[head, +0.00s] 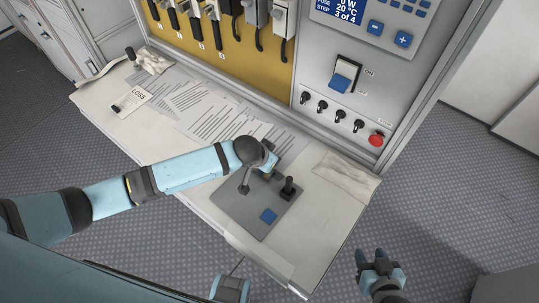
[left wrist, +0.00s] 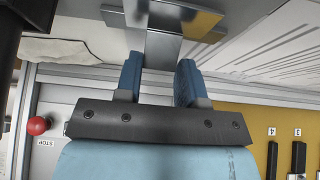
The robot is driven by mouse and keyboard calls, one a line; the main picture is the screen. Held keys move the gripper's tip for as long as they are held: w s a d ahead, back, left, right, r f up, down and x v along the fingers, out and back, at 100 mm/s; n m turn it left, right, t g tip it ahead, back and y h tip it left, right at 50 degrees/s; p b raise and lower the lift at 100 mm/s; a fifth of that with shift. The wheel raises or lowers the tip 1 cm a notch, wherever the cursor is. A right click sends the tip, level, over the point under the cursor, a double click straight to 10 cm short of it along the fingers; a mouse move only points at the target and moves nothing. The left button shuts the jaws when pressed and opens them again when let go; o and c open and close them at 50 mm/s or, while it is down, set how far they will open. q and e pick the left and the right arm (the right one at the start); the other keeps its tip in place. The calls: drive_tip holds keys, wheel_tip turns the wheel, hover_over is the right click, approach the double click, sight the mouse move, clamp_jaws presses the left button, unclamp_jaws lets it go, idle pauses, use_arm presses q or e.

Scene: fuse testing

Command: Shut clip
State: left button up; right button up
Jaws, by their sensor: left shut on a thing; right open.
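A grey test plate (head: 240,215) lies on the white bench. It carries a black upright post (head: 288,188), a blue square button (head: 268,215) and a grey lever-like part (head: 245,184). My left gripper (head: 268,168) is over the back of the plate, and its wrist partly hides what it holds. In the left wrist view its blue fingers (left wrist: 158,80) are shut on a shiny metal piece (left wrist: 160,48), which looks like part of the clip. I cannot tell from these views how far the clip is closed. My right gripper (head: 377,262) is open and empty, in front of the bench on the right.
Printed sheets (head: 205,112) and a card marked LOSS (head: 131,101) lie on the bench. A pale cloth (head: 345,177) lies at right. Behind stands a panel with a blue rocker switch (head: 342,82), several black knobs and a red stop button (head: 376,138).

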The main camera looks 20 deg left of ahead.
idle(0.6)
use_arm(q)
drive_tip(key=o, duration=0.9)
drive_tip(key=shift+o, duration=0.2)
drive_tip(key=shift+s, duration=0.1)
drive_tip(key=shift+s+r, duration=0.1)
drive_tip(key=shift+r, duration=0.1)
drive_tip(key=v, duration=1.3)
drive_tip(key=shift+s+a, duration=0.2)
drive_tip(key=shift+s, duration=0.1)
drive_tip(key=shift+d+t, duration=0.1)
drive_tip(key=shift+t, duration=0.2)
